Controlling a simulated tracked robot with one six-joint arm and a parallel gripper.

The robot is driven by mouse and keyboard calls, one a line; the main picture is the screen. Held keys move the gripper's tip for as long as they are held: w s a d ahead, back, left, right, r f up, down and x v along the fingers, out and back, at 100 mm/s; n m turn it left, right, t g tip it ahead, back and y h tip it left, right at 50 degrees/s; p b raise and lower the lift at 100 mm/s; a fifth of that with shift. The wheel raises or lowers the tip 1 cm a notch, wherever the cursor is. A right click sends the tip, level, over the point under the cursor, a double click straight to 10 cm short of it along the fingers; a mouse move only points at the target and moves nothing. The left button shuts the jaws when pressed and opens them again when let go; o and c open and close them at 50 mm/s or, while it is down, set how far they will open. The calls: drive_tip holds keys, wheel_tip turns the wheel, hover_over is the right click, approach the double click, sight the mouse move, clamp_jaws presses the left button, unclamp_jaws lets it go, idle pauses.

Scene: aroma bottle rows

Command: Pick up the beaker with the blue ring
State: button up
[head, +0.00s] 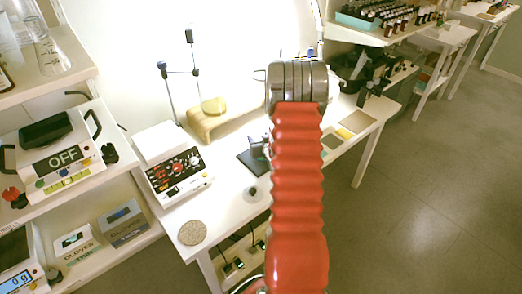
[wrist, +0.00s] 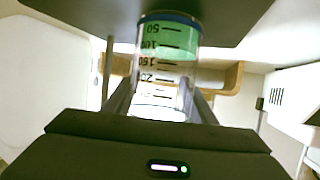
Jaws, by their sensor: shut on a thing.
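In the wrist view, a clear beaker (wrist: 165,72) with printed volume marks stands out in the middle, its numbers upside down in the picture. A blue ring (wrist: 170,16) runs round its end at the top of the picture, and green liquid shows beside that ring. My gripper (wrist: 162,84) is shut on the beaker, with a finger on each side of it. In the head view my own arm hides the gripper and the beaker.
A tan stand (head: 222,122) stands on the white bench (head: 225,185). A white instrument (head: 172,165) with knobs is at the left, near a round cork-like disc (head: 192,232). Shelves (head: 100,105) flank the bench at left. Open floor (head: 420,190) lies to the right.

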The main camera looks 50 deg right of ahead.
drive_tip(key=shift+c, duration=0.2)
wheel_tip(320, 180, up, 10)
idle(0.7)
drive_tip(key=shift+w+a, duration=0.1)
idle(0.4)
